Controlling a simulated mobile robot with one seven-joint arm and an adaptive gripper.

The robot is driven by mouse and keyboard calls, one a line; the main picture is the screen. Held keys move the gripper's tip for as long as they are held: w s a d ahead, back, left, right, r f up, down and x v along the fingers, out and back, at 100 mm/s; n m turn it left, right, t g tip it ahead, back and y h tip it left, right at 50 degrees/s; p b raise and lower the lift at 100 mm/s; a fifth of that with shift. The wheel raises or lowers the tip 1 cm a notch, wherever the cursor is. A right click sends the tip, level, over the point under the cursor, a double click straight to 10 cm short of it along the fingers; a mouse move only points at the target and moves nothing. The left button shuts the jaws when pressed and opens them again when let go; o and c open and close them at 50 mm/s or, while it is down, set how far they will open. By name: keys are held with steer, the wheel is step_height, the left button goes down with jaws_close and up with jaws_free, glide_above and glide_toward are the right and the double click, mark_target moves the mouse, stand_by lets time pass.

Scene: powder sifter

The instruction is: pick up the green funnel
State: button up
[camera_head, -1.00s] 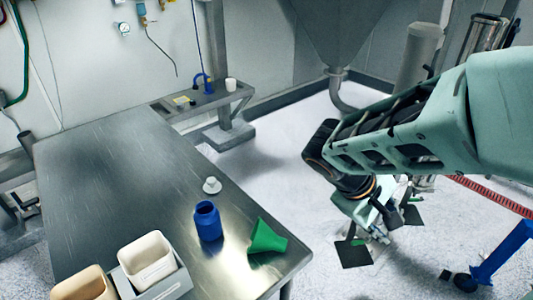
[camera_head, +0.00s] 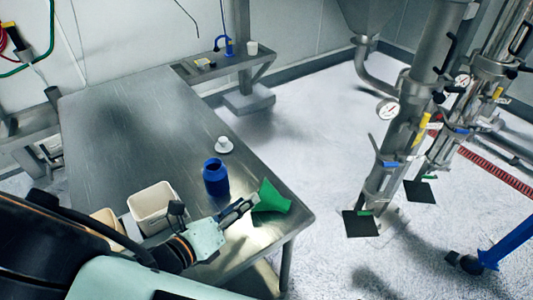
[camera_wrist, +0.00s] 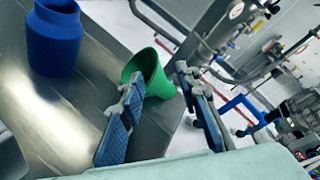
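The green funnel (camera_head: 270,198) lies on its side near the right front corner of the steel table (camera_head: 125,140). My gripper (camera_head: 247,204) is just left of the funnel in the head view, low over the tabletop. In the wrist view the funnel (camera_wrist: 150,64) shows just beyond the fingertips, and the left finger overlaps part of it. My gripper (camera_wrist: 160,75) is open, with its blue-padded fingers apart and nothing held between them. Whether a finger touches the funnel, I cannot tell.
A blue bottle (camera_head: 216,178) stands close behind my gripper; it also shows in the wrist view (camera_wrist: 54,40). A small white lid (camera_head: 224,146) lies behind it. A cream bin (camera_head: 152,205) stands to the left. The table's far part is clear.

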mark_target(268, 183)
steer(key=shift+n+t, duration=0.3)
steer(key=shift+n, duration=0.5)
steer(key=x, duration=0.6)
steer(key=a+f+x, duration=0.1)
steer(key=x, duration=0.2)
steer(key=shift+w+d+f, duration=0.2)
steer(key=shift+w+d, duration=0.1)
steer(key=shift+w, duration=0.15)
jaws_close()
